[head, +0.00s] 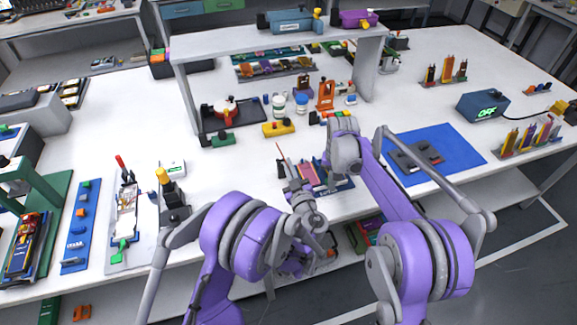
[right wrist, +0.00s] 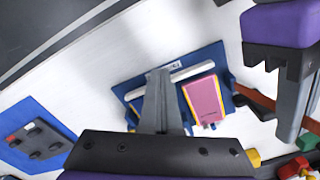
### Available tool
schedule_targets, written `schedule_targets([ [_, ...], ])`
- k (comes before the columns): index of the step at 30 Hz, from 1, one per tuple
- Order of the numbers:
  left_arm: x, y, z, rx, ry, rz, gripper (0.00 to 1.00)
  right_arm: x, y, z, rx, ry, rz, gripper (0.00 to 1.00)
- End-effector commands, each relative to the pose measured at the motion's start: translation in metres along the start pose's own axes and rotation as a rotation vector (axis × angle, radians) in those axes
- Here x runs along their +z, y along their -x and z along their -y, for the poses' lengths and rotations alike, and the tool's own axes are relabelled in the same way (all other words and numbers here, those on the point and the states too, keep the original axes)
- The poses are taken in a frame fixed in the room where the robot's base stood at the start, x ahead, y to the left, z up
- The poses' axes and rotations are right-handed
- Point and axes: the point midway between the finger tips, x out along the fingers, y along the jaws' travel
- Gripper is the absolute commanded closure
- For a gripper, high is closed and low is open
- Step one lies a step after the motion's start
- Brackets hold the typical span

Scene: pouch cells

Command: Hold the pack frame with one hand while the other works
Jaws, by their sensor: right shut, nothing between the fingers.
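The pack frame (head: 346,184) is a blue tray near the front edge of the table, in the middle of the head view. A pink pouch cell (head: 312,174) with a yellow edge lies on it. In the right wrist view the frame (right wrist: 212,56) shows white bars, with the pink cell (right wrist: 204,99) right of my finger. My right gripper (right wrist: 158,72) is shut and empty over the frame; contact is unclear. My left gripper (head: 294,184) is at the frame's left side in the head view. Its jaw opening and any grip on the frame are hidden.
A blue mat (head: 455,143) with a dark grey plate (head: 415,157) lies to the right. A black stand (head: 172,200) is at left.

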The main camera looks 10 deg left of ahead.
Motion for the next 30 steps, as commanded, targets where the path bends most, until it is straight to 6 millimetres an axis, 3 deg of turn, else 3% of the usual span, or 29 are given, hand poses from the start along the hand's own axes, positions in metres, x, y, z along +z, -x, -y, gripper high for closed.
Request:
schedule_targets([
  [18,0.000,0.000,0.000,0.000,0.000,0.000,1.00,-0.014,0.001,0.008,-0.001,0.000,-0.002,1.00],
  [30,0.000,0.000,0.000,0.000,0.000,0.000,1.00,-0.008,0.029,0.004,0.000,0.000,-0.001,1.00],
])
